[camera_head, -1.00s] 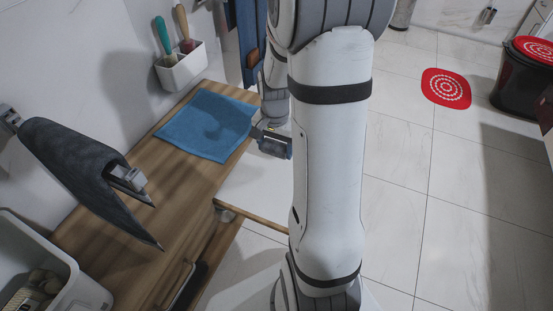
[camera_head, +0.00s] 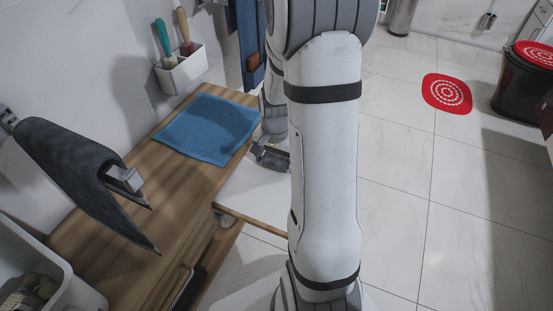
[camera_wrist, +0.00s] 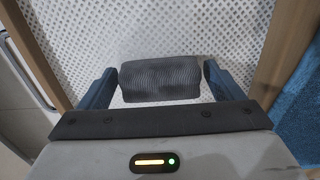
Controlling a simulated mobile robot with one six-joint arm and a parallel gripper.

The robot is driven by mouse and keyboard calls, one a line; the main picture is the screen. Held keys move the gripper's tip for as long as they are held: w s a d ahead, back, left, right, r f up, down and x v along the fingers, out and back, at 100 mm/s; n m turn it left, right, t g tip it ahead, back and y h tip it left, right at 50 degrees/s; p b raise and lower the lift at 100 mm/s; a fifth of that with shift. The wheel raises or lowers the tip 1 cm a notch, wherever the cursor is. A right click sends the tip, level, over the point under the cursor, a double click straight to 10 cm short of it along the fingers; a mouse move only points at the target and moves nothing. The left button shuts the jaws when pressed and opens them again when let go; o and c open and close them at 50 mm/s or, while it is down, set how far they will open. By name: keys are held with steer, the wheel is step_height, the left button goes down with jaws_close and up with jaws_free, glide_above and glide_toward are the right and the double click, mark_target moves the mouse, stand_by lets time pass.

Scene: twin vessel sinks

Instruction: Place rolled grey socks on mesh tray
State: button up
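The rolled grey socks (camera_wrist: 160,79) lie as a ribbed dark bundle across the middle of the wrist view. Behind them is the white perforated mesh tray (camera_wrist: 190,28), edged by wooden strips. My gripper (camera_wrist: 160,75) is open, its blue fingers on either side of the socks. Narrow gaps seem to show between the socks and the fingers. The socks appear to rest on the mesh, though their underside is hidden. In the head view my gripper (camera_head: 270,155) is low over the pale pulled-out surface right of the wooden counter, partly behind my arm; the socks are not discernible there.
A blue cloth (camera_head: 208,128) lies on the wooden counter (camera_head: 165,195). A dark grey towel (camera_head: 80,170) hangs at left above a white bin (camera_head: 35,270). A white wall holder (camera_head: 181,70) carries brushes. Open tiled floor lies right of my arm.

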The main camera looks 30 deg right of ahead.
mark_target(275, 157)
step_height(275, 157, up, 11)
steer(key=p, duration=0.3)
steer(key=shift+w+r, duration=0.1)
steer(key=shift+r, duration=0.05)
steer(key=s+a+r+n+t, duration=0.1)
steer(key=s+a+r+n, duration=0.6)
steer(key=s+a+n, duration=0.3)
steer(key=s+a, duration=0.1)
steer(key=s, duration=0.2)
steer(key=shift+a+r+n, duration=0.3)
steer(key=shift+r, duration=0.05)
steer(key=shift+p, duration=0.3)
step_height(275, 157, up, 21)
steer(key=t+p, duration=0.1)
steer(key=p, duration=1.7)
steer(key=shift+t+p, duration=0.3)
steer(key=shift+s, duration=0.1)
